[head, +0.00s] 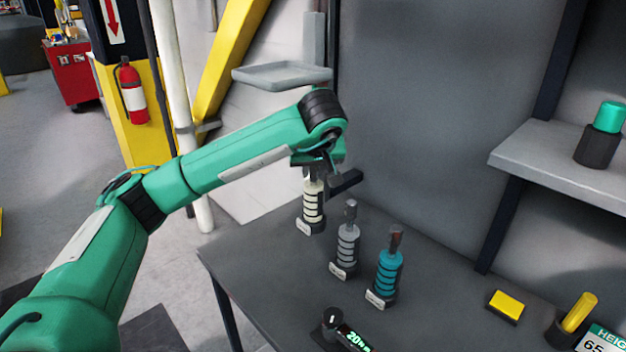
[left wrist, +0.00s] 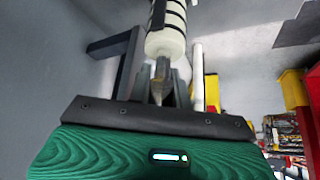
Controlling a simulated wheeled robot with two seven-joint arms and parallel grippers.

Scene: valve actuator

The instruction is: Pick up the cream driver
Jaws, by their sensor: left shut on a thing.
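The cream driver (head: 312,203) stands upright at the back left of the grey table, first in a row of drivers, with dark bands around its body. My left gripper (head: 315,174) points down over it and is shut on its narrow top end. In the left wrist view the gripper (left wrist: 162,82) closes around the metal shank of the cream driver (left wrist: 166,43). A label shows at the driver's dark base; I cannot tell whether the driver is clear of its holder. My right gripper is not in view.
A grey driver (head: 347,244) and a teal driver (head: 390,275) stand close by to the right on the table (head: 265,290). A black knob (head: 332,318) with a lit display is at the front. A yellow block (head: 506,304) lies right. A shelf (head: 555,165) juts out at the right.

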